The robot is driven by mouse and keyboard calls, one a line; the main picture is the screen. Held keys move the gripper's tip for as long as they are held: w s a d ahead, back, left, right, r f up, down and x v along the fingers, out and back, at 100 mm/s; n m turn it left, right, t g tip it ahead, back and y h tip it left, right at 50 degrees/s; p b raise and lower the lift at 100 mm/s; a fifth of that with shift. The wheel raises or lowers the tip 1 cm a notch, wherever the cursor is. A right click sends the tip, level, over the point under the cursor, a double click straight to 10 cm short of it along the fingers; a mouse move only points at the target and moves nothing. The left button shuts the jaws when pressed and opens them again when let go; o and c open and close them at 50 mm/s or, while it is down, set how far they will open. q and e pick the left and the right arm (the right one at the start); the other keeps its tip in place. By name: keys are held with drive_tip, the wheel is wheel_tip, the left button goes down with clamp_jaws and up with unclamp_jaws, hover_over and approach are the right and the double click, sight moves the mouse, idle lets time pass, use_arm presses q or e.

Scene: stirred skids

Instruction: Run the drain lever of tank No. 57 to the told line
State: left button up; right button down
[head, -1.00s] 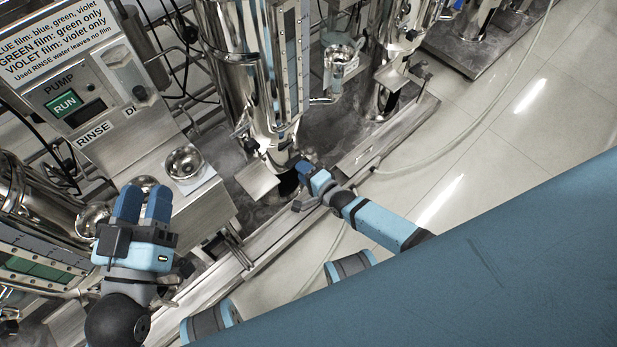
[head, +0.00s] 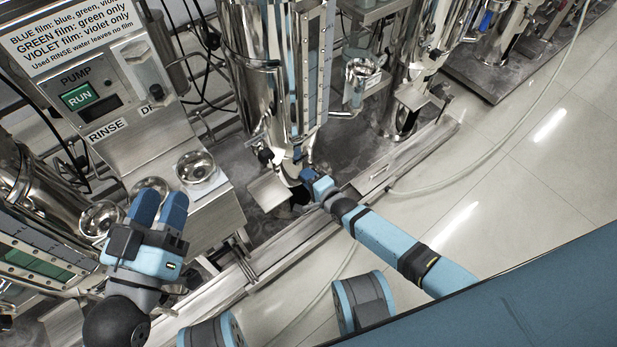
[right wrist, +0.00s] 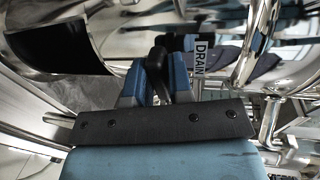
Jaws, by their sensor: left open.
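A polished steel tank (head: 258,75) stands at the centre of the head view, with a tall sight glass (head: 312,70) on its side. No tank number is legible. My right gripper (head: 302,172) is low at the tank's foot in the head view. In the right wrist view its blue fingers (right wrist: 157,88) lie on both sides of the black drain lever (right wrist: 157,62), seemingly touching it. A DRAIN label (right wrist: 201,57) is just right of the lever. My left gripper (head: 160,212) is open and empty, above the steel bowls at the left. Any line marking is too small to make out.
A pump panel (head: 95,100) with a green RUN display and a film-colour sign (head: 75,38) are at upper left. Steel bowls (head: 196,166) sit on a ledge below. A small cup (head: 360,78) hangs right of the tank. A hose (head: 470,168) crosses the open floor at right.

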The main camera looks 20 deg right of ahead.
drive_tip(key=s+n+g+y+b, duration=0.1)
drive_tip(key=y, duration=0.1)
drive_tip(key=d+n+g+y+b, duration=0.1)
drive_tip(key=n+b, duration=0.1)
drive_tip(key=shift+s+d+y, duration=0.1)
drive_tip(key=shift+s+y, duration=0.25)
drive_tip(key=shift+y, duration=0.05)
drive_tip(key=n+g+y+b, duration=0.1)
drive_tip(key=b, duration=0.1)
drive_tip(key=s+d+n+g+y+b, duration=0.1)
drive_tip(key=shift+d+n+y+b, duration=0.1)
drive_tip(key=shift+n+y+b, duration=0.2)
drive_tip(key=shift+n+b, duration=0.1)
drive_tip(key=shift+f, duration=0.15)
idle(0.3)
